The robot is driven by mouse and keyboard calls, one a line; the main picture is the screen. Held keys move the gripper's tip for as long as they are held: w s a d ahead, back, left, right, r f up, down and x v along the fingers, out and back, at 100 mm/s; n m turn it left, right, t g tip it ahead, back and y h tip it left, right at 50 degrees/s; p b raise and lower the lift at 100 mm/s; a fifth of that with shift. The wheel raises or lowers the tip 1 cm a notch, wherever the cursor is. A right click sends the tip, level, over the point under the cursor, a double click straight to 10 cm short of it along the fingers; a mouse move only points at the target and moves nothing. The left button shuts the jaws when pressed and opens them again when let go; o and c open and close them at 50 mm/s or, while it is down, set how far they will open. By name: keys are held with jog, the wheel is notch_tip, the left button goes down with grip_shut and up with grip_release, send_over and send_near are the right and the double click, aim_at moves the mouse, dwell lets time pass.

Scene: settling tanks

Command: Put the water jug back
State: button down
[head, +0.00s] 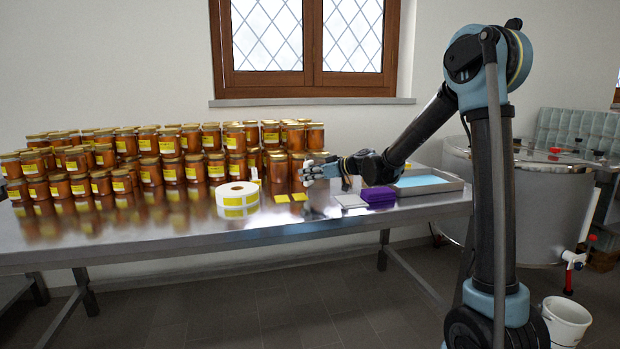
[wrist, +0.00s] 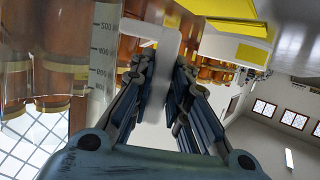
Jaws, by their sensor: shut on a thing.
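The water jug (wrist: 105,45) is clear with printed volume marks and shows in the wrist view at the left of my fingers. My gripper (wrist: 163,58) is shut on a pale upright piece beside the jug's wall, which looks like its handle. In the head view my gripper (head: 312,172) is low over the steel table, at the right end of the honey jars. There the jug is hard to make out against the amber jars, and I cannot tell whether its base touches the table.
Stacked honey jars (head: 150,165) fill the left and back of the steel table (head: 150,243). A label roll (head: 237,200), yellow labels (head: 298,197), a white square (head: 350,201), a purple stack (head: 378,196) and a metal tray (head: 440,188) lie near. A steel tank (head: 540,215) stands right.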

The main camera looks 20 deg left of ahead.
jog(key=shift+f, duration=0.2)
jog(key=c, duration=1.5)
grip_release()
jog(key=shift+c, duration=0.2)
jog(key=v, duration=1.2)
jog(key=s+d+f+m+h, duration=0.4)
jog(key=s+d+f+m, duration=0.1)
jog(key=s+d, duration=0.6)
jog(key=s+d+f+m+g+h, duration=0.1)
jog(key=s+d+f+m+h, duration=0.4)
jog(key=d, duration=1.1)
jog(key=s+d+f+m+h, duration=0.5)
jog(key=s+d+f, duration=0.5)
jog(key=s+d, duration=0.4)
jog(key=s, duration=0.3)
jog(key=shift+s+f, duration=0.2)
